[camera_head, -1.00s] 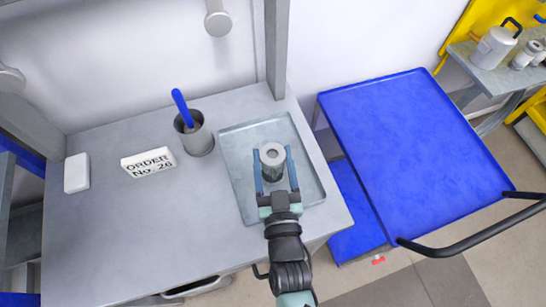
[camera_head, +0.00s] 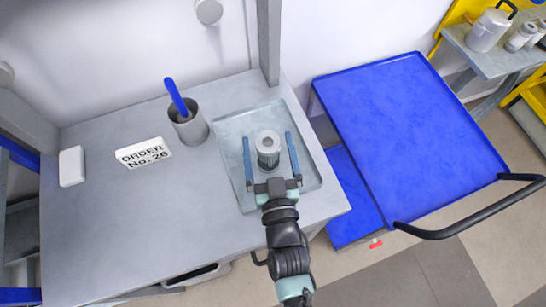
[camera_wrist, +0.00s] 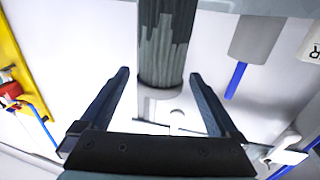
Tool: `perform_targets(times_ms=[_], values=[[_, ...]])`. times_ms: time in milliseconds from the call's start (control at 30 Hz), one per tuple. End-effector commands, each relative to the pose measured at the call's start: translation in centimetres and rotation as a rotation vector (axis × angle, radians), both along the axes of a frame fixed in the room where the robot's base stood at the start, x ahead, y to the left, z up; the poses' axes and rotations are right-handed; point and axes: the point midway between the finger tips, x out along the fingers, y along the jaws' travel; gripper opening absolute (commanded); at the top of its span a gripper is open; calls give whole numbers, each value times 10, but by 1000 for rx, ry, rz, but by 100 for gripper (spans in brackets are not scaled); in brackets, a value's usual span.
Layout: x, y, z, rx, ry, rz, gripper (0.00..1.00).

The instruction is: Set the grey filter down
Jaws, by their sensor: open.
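The grey filter (camera_head: 268,150) is a short upright cylinder with a pale top ring and a dark hole. It stands in the shallow grey tray (camera_head: 232,126) on the grey table. My gripper (camera_head: 270,142) is open, with one blue finger on each side of the filter and a visible gap on both sides. In the wrist view the filter's ribbed side (camera_wrist: 163,45) shows beyond and between the spread fingers (camera_wrist: 161,78). The filter's contact with the tray floor is hard to see.
A grey cup (camera_head: 190,128) with a blue-handled tool stands left of the tray. An order sign (camera_head: 143,153) and a white block (camera_head: 71,166) lie farther left. A blue cart (camera_head: 410,135) with a black handle stands to the right.

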Motion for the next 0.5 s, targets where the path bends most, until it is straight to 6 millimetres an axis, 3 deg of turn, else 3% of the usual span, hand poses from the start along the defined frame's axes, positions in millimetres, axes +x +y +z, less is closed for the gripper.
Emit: perform_targets(times_ms=[500], values=[[-91,-11,-3,-1,4,-1,96]])
